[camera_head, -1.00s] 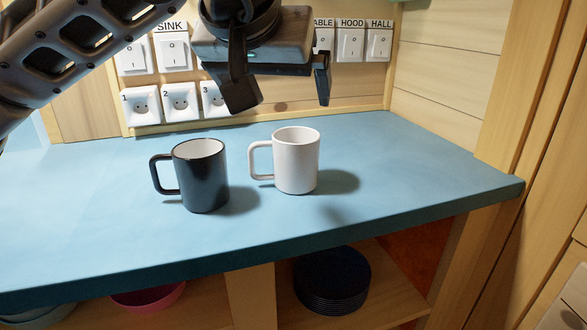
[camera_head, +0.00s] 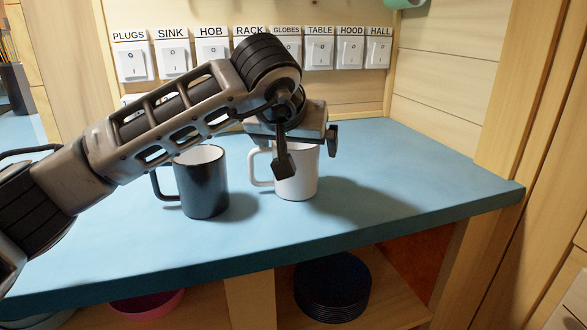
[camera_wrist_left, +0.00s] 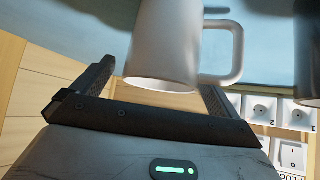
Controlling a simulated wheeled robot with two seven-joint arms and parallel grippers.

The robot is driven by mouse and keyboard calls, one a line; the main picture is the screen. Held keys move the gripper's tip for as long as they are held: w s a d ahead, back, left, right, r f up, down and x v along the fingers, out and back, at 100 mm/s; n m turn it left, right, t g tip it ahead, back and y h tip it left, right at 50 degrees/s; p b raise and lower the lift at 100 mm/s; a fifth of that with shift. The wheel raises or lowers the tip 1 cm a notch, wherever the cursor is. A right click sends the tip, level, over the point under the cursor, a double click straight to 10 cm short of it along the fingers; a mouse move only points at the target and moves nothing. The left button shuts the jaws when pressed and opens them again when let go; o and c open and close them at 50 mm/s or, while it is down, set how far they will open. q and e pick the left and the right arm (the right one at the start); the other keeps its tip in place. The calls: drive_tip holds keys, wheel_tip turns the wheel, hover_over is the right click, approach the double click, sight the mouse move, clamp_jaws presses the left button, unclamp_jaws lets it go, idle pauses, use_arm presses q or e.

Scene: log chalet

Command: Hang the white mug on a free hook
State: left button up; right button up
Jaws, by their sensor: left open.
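The white mug (camera_head: 297,182) stands upright on the blue counter, its handle pointing left. My left gripper (camera_head: 308,158) is open over the mug, one finger in front of its near side and the other by its right side. The gripper hides the mug's rim in the head view. In the left wrist view the white mug (camera_wrist_left: 165,45) lies between the two spread fingers, with its handle to the right. I cannot tell whether a finger touches it. No hook shows in these frames. My right gripper is not in view.
A dark mug (camera_head: 204,188) stands close to the left of the white mug. The blue counter (camera_head: 400,185) is clear on the right. Labelled switches (camera_head: 320,53) line the wall behind. A stack of dark plates (camera_head: 333,288) sits on the shelf below.

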use_arm(q)
drive_tip(key=shift+c, duration=0.3)
drive_tip(key=c, duration=1.3)
drive_tip(key=shift+w, duration=0.1)
drive_tip(key=shift+r, duration=0.1)
drive_tip(key=shift+r, duration=0.6)
drive_tip(key=v, duration=1.2)
drive_tip(key=s+f+v, duration=0.1)
drive_tip(key=v, duration=0.5)
drive_tip(key=shift+s+a, duration=0.1)
drive_tip(key=shift+a, duration=0.3)
